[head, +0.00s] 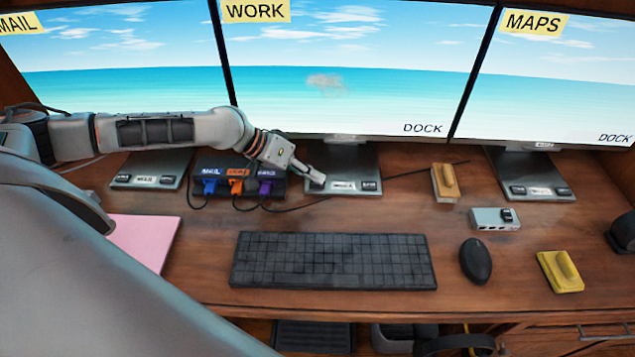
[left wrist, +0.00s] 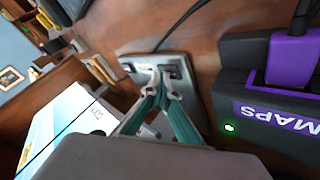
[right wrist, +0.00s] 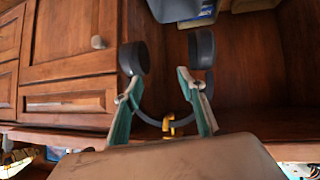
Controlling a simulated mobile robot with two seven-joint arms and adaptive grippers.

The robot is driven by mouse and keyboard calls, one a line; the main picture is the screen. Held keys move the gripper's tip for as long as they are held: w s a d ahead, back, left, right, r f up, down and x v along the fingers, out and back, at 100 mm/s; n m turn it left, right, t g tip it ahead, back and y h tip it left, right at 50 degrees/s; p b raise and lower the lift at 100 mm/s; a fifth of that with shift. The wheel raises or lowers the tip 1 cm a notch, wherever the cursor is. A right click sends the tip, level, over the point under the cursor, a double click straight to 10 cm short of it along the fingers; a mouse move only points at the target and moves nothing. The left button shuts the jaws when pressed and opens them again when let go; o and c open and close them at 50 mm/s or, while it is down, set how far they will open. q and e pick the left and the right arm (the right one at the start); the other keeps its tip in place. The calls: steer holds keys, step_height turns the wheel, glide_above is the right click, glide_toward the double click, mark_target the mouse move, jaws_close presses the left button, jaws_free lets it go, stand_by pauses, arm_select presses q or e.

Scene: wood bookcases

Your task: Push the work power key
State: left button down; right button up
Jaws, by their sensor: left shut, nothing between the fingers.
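The work monitor (head: 345,75) stands in the middle, labelled WORK. Its grey stand base (head: 345,170) has a black key at the left end, a label in the middle and another black key (head: 369,186) at the right end. My left gripper (head: 316,179) is shut, its tips at the left end of this base, partly covering the left key. In the left wrist view the closed fingertips (left wrist: 163,71) are at the keys on the base (left wrist: 180,95); I cannot tell if they touch. My right gripper (right wrist: 156,80) is open and empty, seen only in its wrist view.
A dock with blue, orange and purple plugs (head: 238,187) sits left of the base. The mail (head: 145,168) and maps (head: 528,170) stands flank it. A keyboard (head: 333,262) and mouse (head: 475,260) lie in front. Headphones (right wrist: 201,48) are before my right gripper.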

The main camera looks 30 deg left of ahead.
arm_select(q)
steer(key=shift+r+p, duration=0.6)
steer(key=shift+p, duration=0.2)
steer(key=shift+f, duration=0.1)
